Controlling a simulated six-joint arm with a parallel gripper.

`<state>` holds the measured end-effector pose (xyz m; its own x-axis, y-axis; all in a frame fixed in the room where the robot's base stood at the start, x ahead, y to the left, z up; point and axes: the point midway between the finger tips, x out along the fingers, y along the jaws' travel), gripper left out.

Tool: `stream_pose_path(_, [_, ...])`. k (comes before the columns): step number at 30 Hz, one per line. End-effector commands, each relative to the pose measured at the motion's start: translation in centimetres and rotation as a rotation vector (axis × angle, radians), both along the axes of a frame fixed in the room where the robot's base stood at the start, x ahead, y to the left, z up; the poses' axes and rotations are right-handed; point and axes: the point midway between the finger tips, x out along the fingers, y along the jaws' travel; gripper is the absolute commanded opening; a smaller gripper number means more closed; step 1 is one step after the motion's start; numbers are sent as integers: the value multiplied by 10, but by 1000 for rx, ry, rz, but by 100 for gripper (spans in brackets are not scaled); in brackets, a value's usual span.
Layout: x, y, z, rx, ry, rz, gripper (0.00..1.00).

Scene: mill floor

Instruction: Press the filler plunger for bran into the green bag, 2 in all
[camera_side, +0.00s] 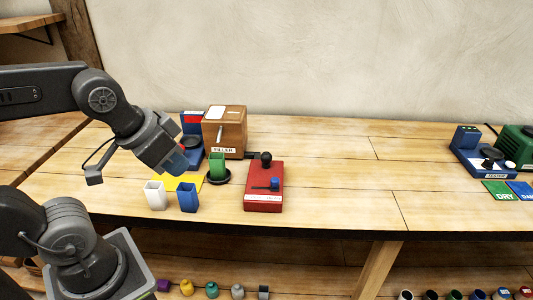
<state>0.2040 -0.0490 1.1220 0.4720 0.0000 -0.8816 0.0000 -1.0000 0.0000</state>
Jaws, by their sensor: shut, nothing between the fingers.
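The green bag (218,160) stands upright on a small black round dish (218,179) in front of the wooden filler box (234,122), which carries a FILLER label and a grey lever or spout on its front. A red box (262,198) stands to the right of the bag, with a black ball knob (266,157) at its back and a blue knob (275,183) on top. I cannot tell which of these is the bran plunger. My gripper (186,168) is shut and empty, left of the green bag and above the yellow mat; its fingertips are hard to make out.
A white bag (155,196) and a blue bag (188,197) stand at the front left by the yellow mat (188,183). A blue device (193,128) stands behind my gripper. The tester (495,172) and the DRY mat (503,194) are far right. The bench between is clear.

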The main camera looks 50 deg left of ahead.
Motion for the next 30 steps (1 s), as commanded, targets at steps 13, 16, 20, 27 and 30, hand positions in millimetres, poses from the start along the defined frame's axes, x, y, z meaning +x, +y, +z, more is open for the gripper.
stream_pose_path(13, [0,0,0,0,0,0,0])
stream_pose_path(16, [0,0,0,0,0,0,0])
stream_pose_path(20, [0,0,0,0,0,0,0])
stream_pose_path(27, [1,-1,0,-8,0,6,0])
stream_pose_path(30, [10,-4,3,-58,1,41,0])
